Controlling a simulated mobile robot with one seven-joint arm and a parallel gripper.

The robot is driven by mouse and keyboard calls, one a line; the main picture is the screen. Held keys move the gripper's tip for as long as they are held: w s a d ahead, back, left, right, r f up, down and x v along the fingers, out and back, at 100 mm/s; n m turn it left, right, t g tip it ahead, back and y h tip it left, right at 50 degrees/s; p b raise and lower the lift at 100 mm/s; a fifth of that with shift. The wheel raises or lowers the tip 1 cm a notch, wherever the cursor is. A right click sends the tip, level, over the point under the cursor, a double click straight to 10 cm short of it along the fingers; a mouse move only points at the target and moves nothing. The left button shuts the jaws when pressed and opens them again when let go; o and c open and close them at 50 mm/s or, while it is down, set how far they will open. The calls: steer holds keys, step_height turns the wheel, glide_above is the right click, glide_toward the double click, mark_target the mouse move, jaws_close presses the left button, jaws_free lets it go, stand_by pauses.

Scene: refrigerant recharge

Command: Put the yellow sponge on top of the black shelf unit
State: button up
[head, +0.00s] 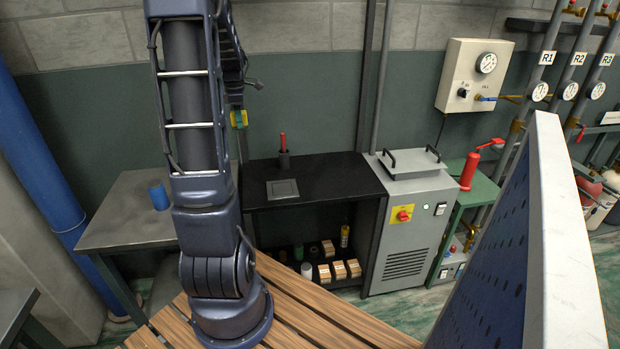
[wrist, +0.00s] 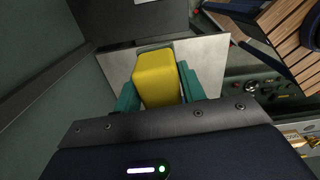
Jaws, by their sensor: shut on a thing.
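The yellow sponge (wrist: 157,78) is clamped between the teal fingers of my gripper (wrist: 159,90) in the wrist view. In the head view my gripper (head: 240,119) hangs near the wall, partly behind my arm, with a small patch of yellow at its fingers. The black shelf unit (head: 335,178) stands against the wall, right of my arm. My gripper is above and near the left end of its top, apart from it. In the wrist view a pale flat surface lies below the sponge; I cannot tell the gap.
On the shelf top are a grey square pad (head: 282,188) and a dark holder (head: 284,160) with a red-handled tool. The top's right part is clear. A grey machine (head: 408,225) adjoins it on the right. A grey bench (head: 125,215) with a blue cup (head: 159,197) is left.

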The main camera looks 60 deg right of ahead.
steer(key=s+d+f, duration=0.1)
steer(key=s+f, duration=0.1)
steer(key=f, duration=0.9)
steer(key=s+d+f, duration=0.1)
steer(key=f, duration=1.1)
steer(key=shift+m, duration=0.4)
steer(key=w+d, duration=0.4)
steer(key=w+d+f, duration=0.1)
steer(key=w+d, duration=0.8)
steer(key=d, duration=0.1)
steer(key=shift+w+f, duration=0.25)
steer(key=shift+w, duration=0.05)
steer(key=shift+f, duration=2.2)
steer(key=shift+w+d+f, duration=0.1)
steer(key=shift+f, duration=0.35)
